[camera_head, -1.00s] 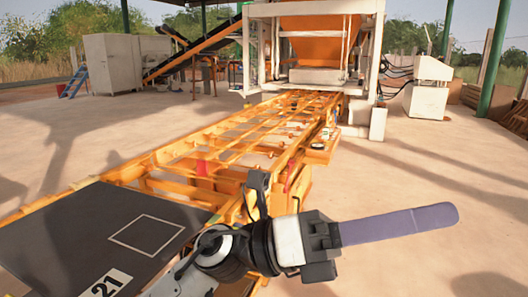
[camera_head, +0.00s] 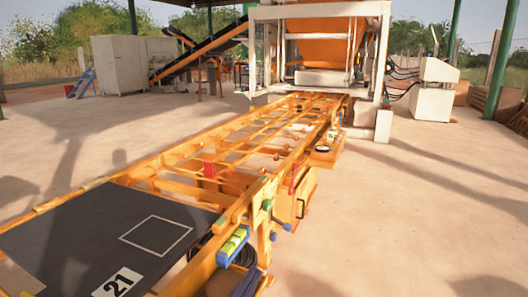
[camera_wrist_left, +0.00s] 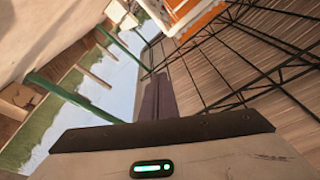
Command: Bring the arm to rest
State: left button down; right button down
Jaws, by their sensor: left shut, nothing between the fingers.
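My left gripper (camera_head: 246,284) shows only as its dark purple fingertips at the bottom edge of the head view, just right of the orange frame's near corner. The rest of the left arm is out of that view. In the left wrist view the purple fingers (camera_wrist_left: 158,98) lie together, shut, with nothing between them. My right gripper is in neither view.
The orange conveyor frame (camera_head: 225,160) runs back to the white and orange press (camera_head: 318,75). A black board marked 21 (camera_head: 85,235) lies on its near end. The floor at right is clear.

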pick_arm(q)
jog(key=s+a+f+n+g+y+p, duration=0.1)
jog(key=s+a+f+n+g+y, duration=0.2)
jog(key=f, duration=0.6)
jog(key=s+a+f+n+g+y, duration=0.1)
jog(key=s+a+f+n+y, duration=0.1)
jog(key=s+a+f+n, duration=0.45)
jog(key=s+a+f+g+y, duration=0.1)
jog(key=s+f+g, duration=0.1)
jog(key=s+f, duration=0.4)
jog(key=s+a+f+g+y+p, duration=0.1)
jog(key=s+a+f+g, duration=0.1)
jog(key=s+f, duration=0.4)
jog(key=shift+s+a+f+n+g, duration=0.15)
jog(key=shift+s+f+n+g, duration=0.2)
jog(key=shift+g, duration=0.35)
